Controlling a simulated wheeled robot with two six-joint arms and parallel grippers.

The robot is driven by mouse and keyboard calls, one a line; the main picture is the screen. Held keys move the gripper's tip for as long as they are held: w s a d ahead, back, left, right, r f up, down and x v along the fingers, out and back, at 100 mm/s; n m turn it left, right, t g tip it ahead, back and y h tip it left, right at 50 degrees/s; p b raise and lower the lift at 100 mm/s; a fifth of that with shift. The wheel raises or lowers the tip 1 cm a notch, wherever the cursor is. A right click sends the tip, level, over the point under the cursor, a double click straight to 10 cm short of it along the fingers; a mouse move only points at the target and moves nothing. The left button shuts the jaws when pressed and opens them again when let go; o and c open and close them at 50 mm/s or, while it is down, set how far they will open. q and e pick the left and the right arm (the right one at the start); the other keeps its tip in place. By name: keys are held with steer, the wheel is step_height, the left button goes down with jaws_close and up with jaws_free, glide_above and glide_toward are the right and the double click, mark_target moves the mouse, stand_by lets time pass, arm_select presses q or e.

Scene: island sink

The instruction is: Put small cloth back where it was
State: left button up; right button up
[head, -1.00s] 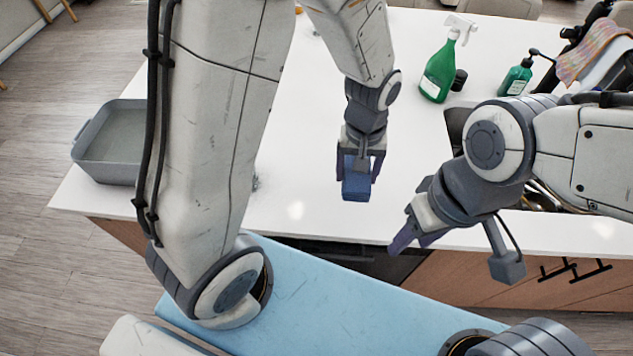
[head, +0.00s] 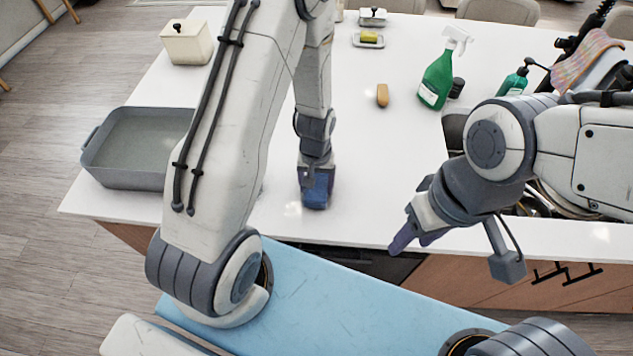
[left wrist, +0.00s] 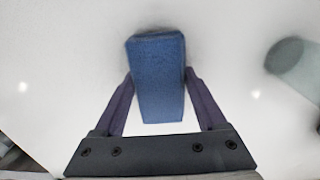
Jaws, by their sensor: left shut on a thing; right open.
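My left gripper (head: 316,184) is shut on a small blue block-shaped thing (head: 315,200), low over the white counter near its front edge. In the left wrist view the blue block (left wrist: 160,82) sits between the two fingers, with white counter around it. I cannot tell whether it touches the counter, or whether it is a folded cloth or a sponge. A pink and multicoloured cloth (head: 586,60) hangs over a rack at the right. My right gripper (head: 412,238) is open and empty by the counter's front edge.
A grey basin (head: 135,180) stands at the left. A lidded cream box (head: 187,46), a yellow sponge on a dish (head: 369,39), a tan brush-like thing (head: 382,96), a green spray bottle (head: 437,82) and a soap bottle (head: 515,82) stand further back. The middle counter is clear.

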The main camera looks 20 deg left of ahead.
arm_select(q)
steer(key=shift+f, duration=0.2)
steer(key=o, duration=1.2)
steer(key=shift+o, duration=0.2)
steer(key=shift+r, duration=0.1)
